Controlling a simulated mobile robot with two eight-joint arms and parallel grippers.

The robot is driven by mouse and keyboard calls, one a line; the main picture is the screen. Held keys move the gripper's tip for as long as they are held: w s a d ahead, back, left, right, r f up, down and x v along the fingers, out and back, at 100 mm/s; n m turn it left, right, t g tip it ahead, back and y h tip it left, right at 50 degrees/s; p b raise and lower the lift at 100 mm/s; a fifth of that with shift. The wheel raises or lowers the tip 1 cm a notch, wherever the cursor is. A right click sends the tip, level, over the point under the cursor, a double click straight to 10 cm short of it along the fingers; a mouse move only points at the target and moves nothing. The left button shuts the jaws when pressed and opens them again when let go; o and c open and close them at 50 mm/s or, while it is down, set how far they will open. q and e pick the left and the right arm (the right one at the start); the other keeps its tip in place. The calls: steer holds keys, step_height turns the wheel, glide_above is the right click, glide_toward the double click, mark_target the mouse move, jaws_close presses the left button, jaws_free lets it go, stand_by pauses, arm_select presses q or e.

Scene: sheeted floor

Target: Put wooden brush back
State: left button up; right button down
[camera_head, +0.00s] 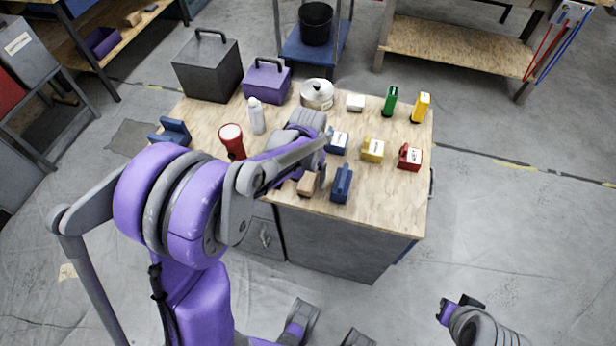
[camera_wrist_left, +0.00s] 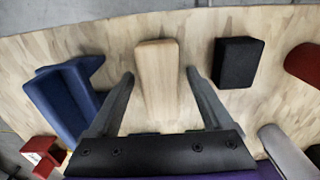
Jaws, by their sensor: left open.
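The wooden brush shows as a plain light wooden block (camera_head: 307,184) near the front edge of the workbench. In the left wrist view the wooden block (camera_wrist_left: 157,75) lies between the two fingers of my left gripper (camera_wrist_left: 160,78). The fingers are open, with a gap on each side of the block. In the head view my left gripper (camera_head: 297,180) is low over the bench beside the block, partly hidden by my arm. My right gripper (camera_head: 459,306) is off the bench at the lower right; its jaw opening is unclear.
A blue holder (camera_head: 342,184) stands right of the block. A black block (camera_wrist_left: 238,62) and a red flashlight (camera_head: 232,141) are nearby. Labelled blue (camera_head: 337,142), yellow (camera_head: 373,150) and red (camera_head: 410,157) items stand behind. Toolboxes fill the back left.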

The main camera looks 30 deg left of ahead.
mark_target(308, 178)
arm_select(q)
steer(key=shift+r, duration=0.1)
steer(key=shift+r, duration=0.25)
step_height(308, 178, up, 11)
steer(key=p, duration=0.2)
steer(key=s+d+f+m+t, duration=0.1)
steer(key=s+d+t, duration=0.1)
steer(key=s, duration=0.6)
steer(key=s+d+m+t, duration=0.1)
steer(key=s+d+t, duration=0.2)
steer(key=s, duration=0.5)
steer(key=shift+s+d+f+m, duration=0.25)
steer(key=shift+d+f+m, duration=0.1)
steer(key=shift+d, duration=0.5)
steer(key=shift+r, duration=0.1)
